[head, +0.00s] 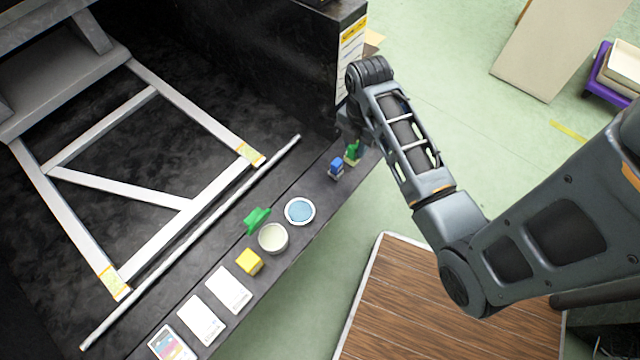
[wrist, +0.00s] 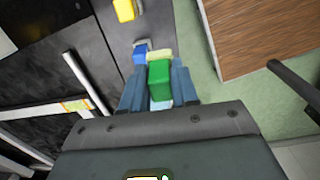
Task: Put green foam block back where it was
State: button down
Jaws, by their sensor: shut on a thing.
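The green foam block (wrist: 159,80) is between the two fingers of my gripper (wrist: 158,92), which is shut on it. In the head view, the block (head: 352,151) shows as a small green patch beside my gripper (head: 350,138), near the right end of the dark bench. A pale yellow-green piece (wrist: 160,54) shows just beyond the block in the wrist view; I cannot tell whether they touch. A small blue object (head: 336,167) stands close by on the bench, and it also shows in the wrist view (wrist: 140,51). The block's underside is hidden.
A blue-filled dish (head: 300,211), a pale bowl (head: 272,238), another green item (head: 257,219), a yellow block (head: 249,261) and several cards (head: 229,290) line the bench. A metal rod (head: 190,243) runs alongside. A black box (head: 310,60) rises behind my gripper.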

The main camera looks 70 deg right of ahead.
jog(key=shift+w+a+f+b, duration=0.15)
jog(key=shift+w+a+f, duration=1)
jog(key=shift+f, duration=0.45)
jog(key=shift+w+a+f+b, duration=0.15)
jog(key=shift+w+a+f, duration=0.7)
jog(key=shift+a+f, duration=0.65)
jog(key=shift+w+a+f+b, duration=0.15)
jog(key=shift+w+a+f, duration=0.9)
jog(key=shift+f, duration=0.7)
jog(key=shift+f, duration=0.2)
jog(key=c, duration=0.9)
grip_release()
jog(key=shift+o, duration=0.2)
jog(key=shift+r, duration=0.1)
